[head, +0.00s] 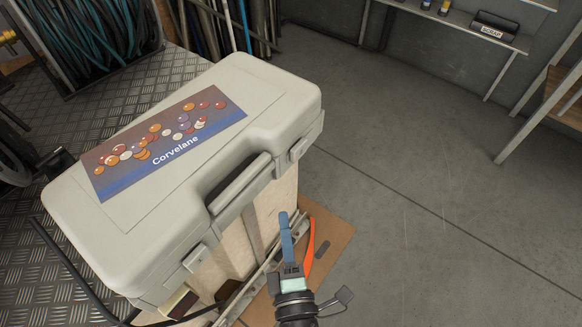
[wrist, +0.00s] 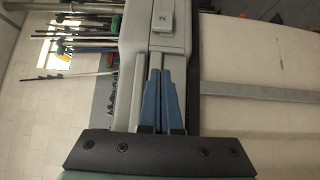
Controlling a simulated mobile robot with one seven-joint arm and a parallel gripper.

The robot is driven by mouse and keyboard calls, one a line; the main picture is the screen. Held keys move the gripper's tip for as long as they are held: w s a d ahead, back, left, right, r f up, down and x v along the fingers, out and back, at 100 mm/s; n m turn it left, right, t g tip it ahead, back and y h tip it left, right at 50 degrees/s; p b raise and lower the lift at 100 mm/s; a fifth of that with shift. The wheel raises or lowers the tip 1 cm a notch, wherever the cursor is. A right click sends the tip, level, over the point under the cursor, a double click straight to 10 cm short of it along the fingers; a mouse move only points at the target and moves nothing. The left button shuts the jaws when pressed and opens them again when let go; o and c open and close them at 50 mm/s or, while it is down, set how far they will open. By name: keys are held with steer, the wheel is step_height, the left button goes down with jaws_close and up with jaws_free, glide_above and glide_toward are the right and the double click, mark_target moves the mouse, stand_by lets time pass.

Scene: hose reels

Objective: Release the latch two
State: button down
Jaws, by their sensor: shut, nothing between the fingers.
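The pale grey case (head: 240,90), labelled Corvelane, lies shut on a wooden crate (head: 284,195). A latch (head: 299,148) sits on its front at the right end, and another latch (head: 197,258) at the left end. In the wrist view a latch marked 2 (wrist: 162,17) lies flat on the grey front, beyond my fingertips. By the view's turn it looks like the right-hand latch. My gripper (head: 283,214) is in front of the case, below and right of the handle (head: 240,185). Its blue fingers (wrist: 160,72) are together, empty, pointing toward the latch with a gap between.
An orange strip (head: 320,245) and a brown board (head: 335,225) lie beside the crate. A dark cable (head: 65,262) runs at the left. Hose coils (head: 105,35) and upright pipes stand behind. The concrete floor (head: 420,180) to the right is clear.

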mark_target(276, 166)
steer(key=w, duration=0.3)
steer(key=w+a, duration=0.1)
steer(key=w, duration=0.5)
steer(key=shift+w+a+r, duration=0.1)
steer(key=shift+w+a, duration=0.2)
steer(key=shift+w, duration=0.1)
steer(key=shift+w+d+p, duration=0.65)
steer(key=shift+w+d, duration=0.15)
steer(key=shift+w, duration=0.15)
steer(key=shift+w+d, duration=0.45)
steer(key=shift+w, duration=0.1)
